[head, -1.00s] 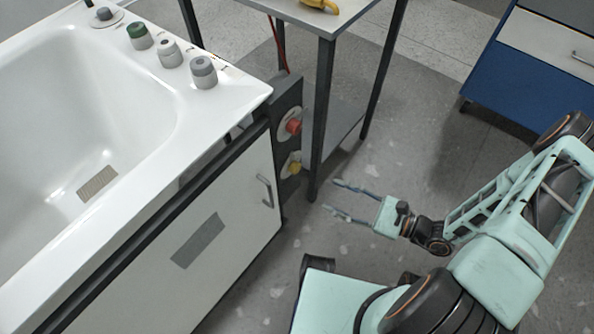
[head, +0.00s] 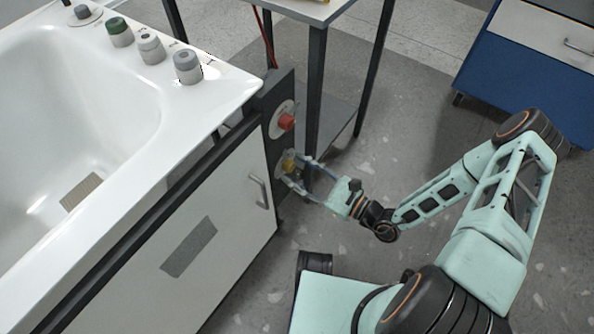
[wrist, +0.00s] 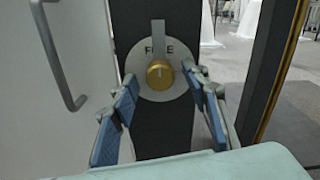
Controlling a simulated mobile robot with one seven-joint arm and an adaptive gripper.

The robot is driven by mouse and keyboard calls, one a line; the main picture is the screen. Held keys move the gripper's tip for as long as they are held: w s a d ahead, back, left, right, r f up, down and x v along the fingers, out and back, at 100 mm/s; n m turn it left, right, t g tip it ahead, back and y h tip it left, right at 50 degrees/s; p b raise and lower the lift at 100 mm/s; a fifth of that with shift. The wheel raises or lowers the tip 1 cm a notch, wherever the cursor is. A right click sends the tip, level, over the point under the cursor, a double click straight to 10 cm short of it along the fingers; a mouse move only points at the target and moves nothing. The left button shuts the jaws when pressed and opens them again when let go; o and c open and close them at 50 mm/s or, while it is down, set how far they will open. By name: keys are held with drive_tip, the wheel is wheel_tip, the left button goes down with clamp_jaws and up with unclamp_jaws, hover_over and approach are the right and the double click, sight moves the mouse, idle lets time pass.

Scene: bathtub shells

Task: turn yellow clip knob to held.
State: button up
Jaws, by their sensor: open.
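The yellow clip knob (head: 289,165) sits on a round pale plate on the dark panel at the end of the bath cabinet. In the wrist view the knob (wrist: 160,74) is centred, with a grey pointer upright above it and partly covered lettering on the plate (wrist: 143,58). My gripper (head: 297,172) is open, its fingers reaching to either side of the knob. In the wrist view my gripper (wrist: 162,95) has blue-padded fingers left and right of the knob, with gaps showing; I see no contact.
A red knob (head: 286,122) is above the yellow one on the same panel. A cabinet handle (head: 260,190) is to the left, and a dark table leg (head: 316,95) stands close on the right. The floor (head: 400,130) beyond is clear.

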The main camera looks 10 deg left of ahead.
drive_tip(key=shift+a, duration=0.15)
drive_tip(key=c, duration=1.2)
drive_tip(key=shift+o, duration=0.2)
